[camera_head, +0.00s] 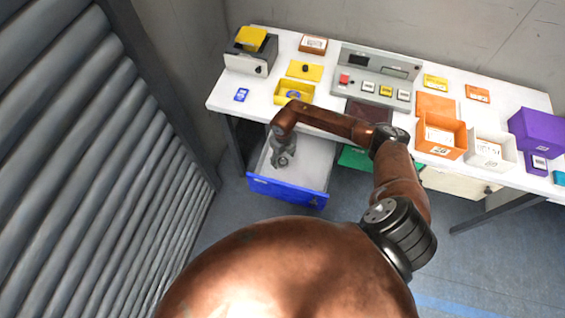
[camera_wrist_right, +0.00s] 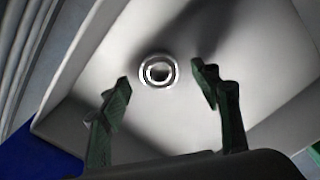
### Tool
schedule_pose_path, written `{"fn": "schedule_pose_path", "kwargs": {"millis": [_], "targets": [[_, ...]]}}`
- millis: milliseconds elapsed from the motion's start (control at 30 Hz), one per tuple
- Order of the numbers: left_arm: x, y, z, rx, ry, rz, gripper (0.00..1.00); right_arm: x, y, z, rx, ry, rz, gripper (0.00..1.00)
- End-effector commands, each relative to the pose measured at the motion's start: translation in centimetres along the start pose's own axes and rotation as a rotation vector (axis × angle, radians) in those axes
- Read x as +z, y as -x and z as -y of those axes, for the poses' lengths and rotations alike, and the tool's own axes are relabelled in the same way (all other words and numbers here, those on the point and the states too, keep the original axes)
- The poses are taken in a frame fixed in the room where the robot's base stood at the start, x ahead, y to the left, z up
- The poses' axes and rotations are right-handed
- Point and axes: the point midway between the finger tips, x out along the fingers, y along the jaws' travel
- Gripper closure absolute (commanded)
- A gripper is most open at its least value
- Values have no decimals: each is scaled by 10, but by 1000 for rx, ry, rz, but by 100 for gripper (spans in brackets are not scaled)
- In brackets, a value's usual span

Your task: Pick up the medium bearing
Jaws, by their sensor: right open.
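A metal ring-shaped bearing (camera_wrist_right: 159,71) lies on the bare floor of the open blue-fronted drawer (camera_head: 272,188) under the table. In the right wrist view it sits a little beyond and between the two fingertips, touching neither. My right gripper (camera_wrist_right: 160,82) is open and empty. In the head view, my right gripper (camera_head: 283,158) points down inside the drawer, and the bearing is hidden there. My left gripper is not in view.
The drawer walls (camera_wrist_right: 85,50) surround the gripper. The white table (camera_head: 330,120) above carries a yellow bin (camera_head: 281,98), a grey control panel (camera_head: 372,85), an orange bin (camera_head: 455,140) and a purple bin (camera_head: 540,130). A shutter wall (camera_head: 100,170) stands at left.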

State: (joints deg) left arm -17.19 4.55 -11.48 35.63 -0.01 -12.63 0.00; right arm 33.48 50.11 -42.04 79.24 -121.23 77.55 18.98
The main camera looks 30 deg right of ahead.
Motion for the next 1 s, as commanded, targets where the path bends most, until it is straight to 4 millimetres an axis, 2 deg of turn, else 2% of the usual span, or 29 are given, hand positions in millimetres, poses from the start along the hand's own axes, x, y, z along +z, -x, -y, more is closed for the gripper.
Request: {"fn": "schedule_pose_path", "kwargs": {"millis": [33,100,367,1000], "targets": [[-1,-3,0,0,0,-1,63,0,-10,-1,2,-2,-1,43],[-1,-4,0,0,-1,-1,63,0,-16,0,1,-2,0,43],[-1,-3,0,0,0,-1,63,1,-18,0,0,0,1,44],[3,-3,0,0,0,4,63,1,-18,0,0,0,1,88]]}}
